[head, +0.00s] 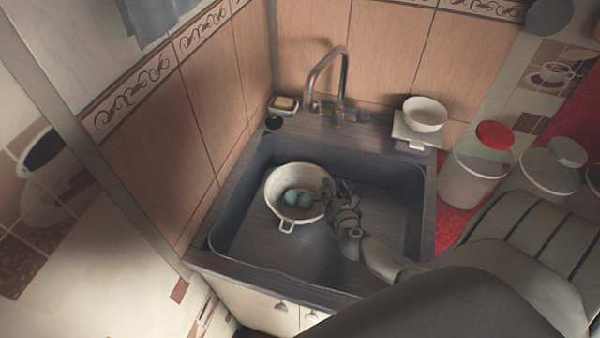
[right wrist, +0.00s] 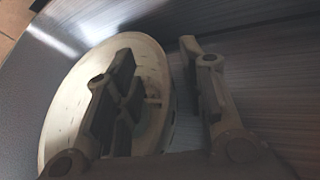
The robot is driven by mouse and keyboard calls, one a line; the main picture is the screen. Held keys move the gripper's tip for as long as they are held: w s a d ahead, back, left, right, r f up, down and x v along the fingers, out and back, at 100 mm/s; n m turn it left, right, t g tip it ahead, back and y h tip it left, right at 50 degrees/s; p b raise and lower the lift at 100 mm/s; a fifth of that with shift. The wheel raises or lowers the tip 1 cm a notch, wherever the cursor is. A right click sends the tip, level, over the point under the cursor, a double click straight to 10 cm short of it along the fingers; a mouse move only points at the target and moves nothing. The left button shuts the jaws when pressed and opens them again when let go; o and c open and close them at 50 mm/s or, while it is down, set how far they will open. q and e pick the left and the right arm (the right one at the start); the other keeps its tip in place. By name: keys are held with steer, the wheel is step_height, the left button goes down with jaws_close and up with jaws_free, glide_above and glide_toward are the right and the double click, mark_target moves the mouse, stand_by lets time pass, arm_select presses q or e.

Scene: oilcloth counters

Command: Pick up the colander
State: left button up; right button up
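The white colander (head: 279,186) stands in the sink, left of its middle, with a small handle toward the front. My right gripper (head: 334,188) is at the colander's right rim, pointing down into the sink. In the right wrist view, the colander (right wrist: 70,95) shows behind and between the fingers. My right gripper (right wrist: 160,55) is open there, one finger over the bowl's inside and the other outside the rim. A gap shows between the rim and the outer finger. My left gripper is not in view.
The dark sink (head: 385,215) has free room to the right of the gripper. The faucet (head: 338,85) rises behind it. A soap dish (head: 284,105) sits at the back left. A white bowl (head: 424,114) on a scale and a red-lidded jar (head: 477,170) stand to the right.

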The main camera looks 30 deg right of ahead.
steer(key=shift+x, duration=1.35)
steer(key=shift+s, duration=0.1)
steer(key=shift+c, duration=0.2)
